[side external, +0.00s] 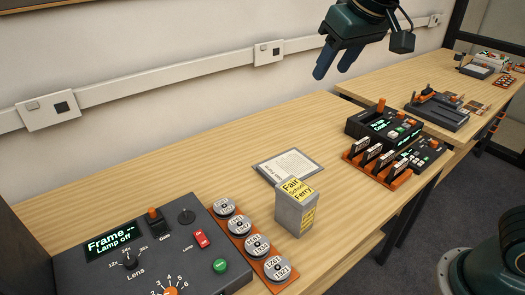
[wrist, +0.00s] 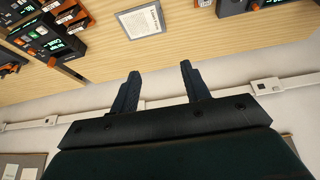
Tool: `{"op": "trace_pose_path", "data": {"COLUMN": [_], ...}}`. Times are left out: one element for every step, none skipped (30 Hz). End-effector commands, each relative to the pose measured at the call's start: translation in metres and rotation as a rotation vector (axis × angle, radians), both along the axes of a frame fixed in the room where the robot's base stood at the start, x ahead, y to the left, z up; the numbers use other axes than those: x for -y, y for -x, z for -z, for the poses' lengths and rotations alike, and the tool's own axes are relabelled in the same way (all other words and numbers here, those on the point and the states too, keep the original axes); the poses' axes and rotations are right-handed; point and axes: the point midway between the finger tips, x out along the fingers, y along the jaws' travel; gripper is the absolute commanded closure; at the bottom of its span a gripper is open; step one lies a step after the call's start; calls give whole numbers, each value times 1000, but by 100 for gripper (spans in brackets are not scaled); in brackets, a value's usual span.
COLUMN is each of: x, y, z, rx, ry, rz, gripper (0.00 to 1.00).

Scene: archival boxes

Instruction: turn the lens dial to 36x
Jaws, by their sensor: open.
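The lens dial (side external: 131,263) is a small dark knob with a pale pointer on the grey console (side external: 80,272) at the lower left of the side external view. Marks for 12x, 24x and 36x stand around it. The pointer's exact setting is too small to tell. The console's screen (side external: 112,241) reads "Frame --" and "Lamp off". My gripper (side external: 337,64) is high above the table near the wall, far up and to the right of the dial. Its fingers are apart and empty, as the wrist view (wrist: 160,88) also shows. The dial is not visible in the wrist view.
Beside the dial are a gate lever (side external: 154,218), a red lamp switch (side external: 201,238), a green button (side external: 220,265) and a numbered orange knob (side external: 170,291). Round labelled cans (side external: 257,246) stand in an orange rack. A grey box (side external: 295,210) stands mid-table by a printed sheet (side external: 290,167).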

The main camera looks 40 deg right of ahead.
Motion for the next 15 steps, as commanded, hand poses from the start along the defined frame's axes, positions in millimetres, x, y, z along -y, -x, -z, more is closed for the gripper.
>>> {"op": "trace_pose_path", "data": {"x": [10,15,21,25,28,32,34,36,39,40,41,42,43,43,43], "y": [12,19,27,34,40,47,52,57,63,67,71,75,79,81,85], "z": [1,3,6,8,10,13,15,18,22,24,27,30,33,36,39], "rx": [5,6,8,9,10,12,14,14,16,18,19,21,22,24,26], "ry": [-3,-5,-9,-12,-15,-19,-22,-27,-31,-37,-42,-49,-55,-63,-72], "rz": [3,2,1,-1,-1,-3,-3,-4,-3,-2,-2,-1,1,2,4], "gripper": [53,53,53,53,53,53,53,53,53,53,53,53,53,53,53]}}
